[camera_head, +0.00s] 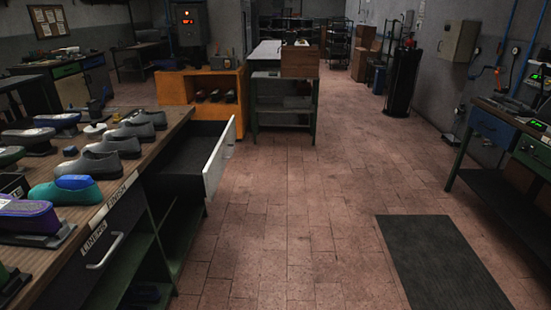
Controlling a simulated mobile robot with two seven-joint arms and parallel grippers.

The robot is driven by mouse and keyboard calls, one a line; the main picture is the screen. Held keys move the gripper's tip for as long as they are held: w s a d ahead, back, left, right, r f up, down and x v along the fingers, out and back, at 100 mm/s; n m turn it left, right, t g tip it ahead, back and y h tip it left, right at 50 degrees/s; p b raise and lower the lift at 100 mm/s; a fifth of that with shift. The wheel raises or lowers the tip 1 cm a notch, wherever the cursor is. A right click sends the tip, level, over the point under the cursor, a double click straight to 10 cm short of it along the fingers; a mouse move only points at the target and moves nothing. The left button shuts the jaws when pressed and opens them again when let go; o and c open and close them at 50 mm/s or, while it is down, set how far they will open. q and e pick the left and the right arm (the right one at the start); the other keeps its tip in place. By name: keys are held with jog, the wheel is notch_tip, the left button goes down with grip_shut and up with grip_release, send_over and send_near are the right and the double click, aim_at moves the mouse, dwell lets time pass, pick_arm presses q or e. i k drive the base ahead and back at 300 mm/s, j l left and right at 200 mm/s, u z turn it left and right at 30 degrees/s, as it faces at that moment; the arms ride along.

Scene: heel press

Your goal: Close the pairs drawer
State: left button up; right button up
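An open drawer with a white front (219,157) sticks out to the right from the far end of the wooden workbench (170,128) on the left. Its dark inside looks empty from here. I cannot read a label on it, so I cannot tell from sight that it is the pairs drawer. A nearer dark drawer (102,241) with a metal handle and the labels "LINERS" and "FINISH" is shut. Neither of my grippers is in view.
Several shoes and shoe forms (70,189) stand on the workbench. A dark mat (440,262) lies on the brick floor at the right, before another bench (515,126). An orange cabinet (203,87) stands behind the open drawer. The middle floor is clear.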

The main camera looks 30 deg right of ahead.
aim_at(193, 163)
jog(key=k+z, duration=0.1)
jog(key=z, duration=0.35)
jog(key=u, duration=0.15)
jog(key=i+l+u, duration=0.35)
jog(key=i+u, duration=0.15)
jog(key=i+l+u, duration=0.5)
jog(key=l, duration=0.1)
